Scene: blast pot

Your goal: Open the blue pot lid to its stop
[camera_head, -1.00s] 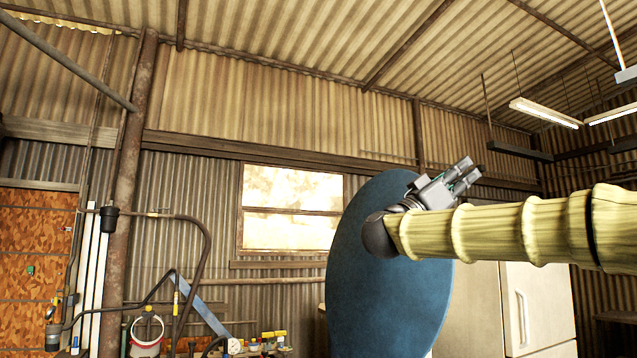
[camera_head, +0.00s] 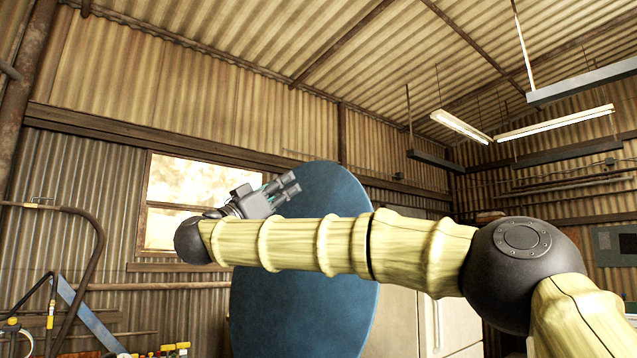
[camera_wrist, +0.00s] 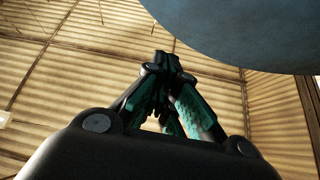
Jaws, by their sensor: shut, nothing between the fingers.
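The blue pot lid (camera_head: 300,305) is a large round disc standing steeply upright in the head view. My yellow-sleeved arm crosses in front of it and hides its middle. The pot itself is not clearly visible. My gripper (camera_head: 293,182) is shut and empty, before the lid's upper left part in the head view. In the wrist view the closed fingers (camera_wrist: 165,62) point away, and the lid (camera_wrist: 245,30) fills the upper right corner. A gap shows between fingers and lid there; I cannot tell the depth between them.
A bright window (camera_head: 190,190) is in the corrugated wall behind. A pale cabinet (camera_head: 430,315) stands right of the lid. A bent pipe (camera_head: 95,240) and a blue slanted bar (camera_head: 90,315) are at left. Lamps (camera_head: 460,130) hang overhead.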

